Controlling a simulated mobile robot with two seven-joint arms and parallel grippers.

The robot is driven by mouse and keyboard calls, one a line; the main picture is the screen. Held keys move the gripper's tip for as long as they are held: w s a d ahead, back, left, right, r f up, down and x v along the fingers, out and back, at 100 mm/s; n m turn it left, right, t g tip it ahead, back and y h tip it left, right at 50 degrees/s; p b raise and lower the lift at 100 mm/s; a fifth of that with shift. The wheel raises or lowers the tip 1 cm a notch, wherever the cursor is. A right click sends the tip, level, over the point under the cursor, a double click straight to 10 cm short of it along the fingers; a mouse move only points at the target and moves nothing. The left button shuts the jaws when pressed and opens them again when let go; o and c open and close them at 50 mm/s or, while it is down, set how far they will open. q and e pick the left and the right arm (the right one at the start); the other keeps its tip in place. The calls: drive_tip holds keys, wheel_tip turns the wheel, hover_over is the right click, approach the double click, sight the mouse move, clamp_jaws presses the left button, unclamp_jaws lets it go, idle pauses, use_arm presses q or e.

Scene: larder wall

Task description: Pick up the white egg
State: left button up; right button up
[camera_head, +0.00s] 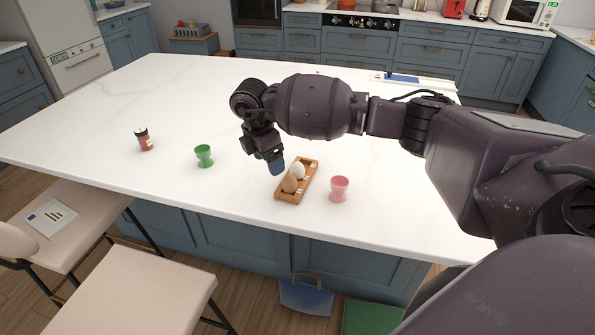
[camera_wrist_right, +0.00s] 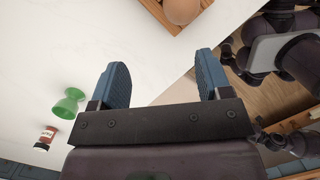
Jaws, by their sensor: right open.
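The white egg (camera_head: 298,170) sits in a small wooden tray (camera_head: 283,195) near the front edge of the white island top. A brown egg (camera_head: 289,184) sits in the same tray, in front of it. My right gripper (camera_head: 274,163) is open and empty, just left of the tray and above the counter in the head view. In the right wrist view, my gripper's blue fingers (camera_wrist_right: 160,68) are apart with only counter and floor between them. The brown egg (camera_wrist_right: 182,9) and tray show at that view's top edge; the white egg does not. My left gripper is out of view.
A pink egg cup (camera_head: 340,190) stands right of the tray. A green egg cup (camera_head: 204,155) and a red jar with a dark lid (camera_head: 144,140) stand to the left. The counter (camera_head: 130,95) is otherwise mostly clear. Two chairs stand at the lower left.

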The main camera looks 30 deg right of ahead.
sight(296, 163)
drive_tip(key=d+r+m+h, duration=0.2)
drive_tip(key=d+r+h, duration=0.1)
drive_tip(key=d+r, duration=0.15)
drive_tip(key=x, duration=0.6)
drive_tip(key=shift+w+f, duration=0.3)
drive_tip(key=shift+w, duration=0.05)
drive_tip(key=shift+y, duration=0.3)
drive_tip(key=shift+a+x, duration=0.1)
drive_tip(key=shift+x, duration=1.2)
drive_tip(key=shift+a+x, duration=0.15)
drive_tip(key=shift+x, duration=1.15)
drive_tip(key=shift+s, duration=0.15)
drive_tip(key=c, duration=0.8)
